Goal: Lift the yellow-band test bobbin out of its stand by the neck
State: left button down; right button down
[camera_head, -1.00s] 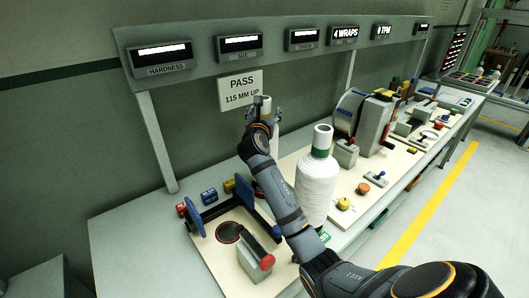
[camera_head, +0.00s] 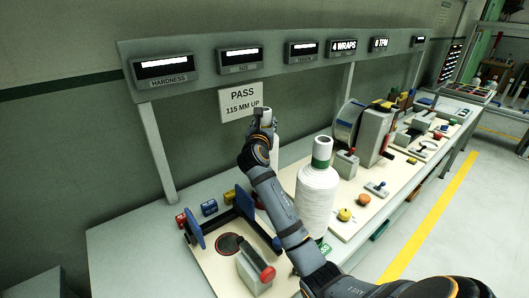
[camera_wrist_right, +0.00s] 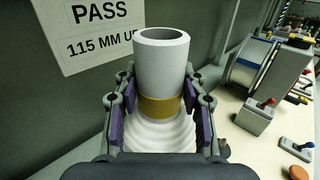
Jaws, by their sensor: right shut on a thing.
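The yellow-band bobbin is white with a bare pale tube top and a yellow band at its neck (camera_wrist_right: 160,105), in the right wrist view. My right gripper (camera_wrist_right: 160,103) is shut on that neck, one finger on each side of the band. In the head view the gripper (camera_head: 262,122) is in front of the wall, just below the PASS sign. A strip of the bobbin's white body (camera_head: 275,152) shows there behind my forearm. The bobbin's lower end and its stand are hidden, so I cannot tell whether they touch. My left gripper is out of view.
A green-band bobbin (camera_head: 316,195) stands upright right of my forearm. A blue-ended frame (camera_head: 194,229) and a grey block with a red knob (camera_head: 254,270) are at the front left. A PASS, 115 MM UP sign (camera_head: 241,101) hangs behind. Instruments fill the bench to the right.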

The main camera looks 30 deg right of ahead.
notch_tip(320, 180, up, 10)
jog(key=shift+b, duration=0.45)
jog(key=shift+r, duration=0.2)
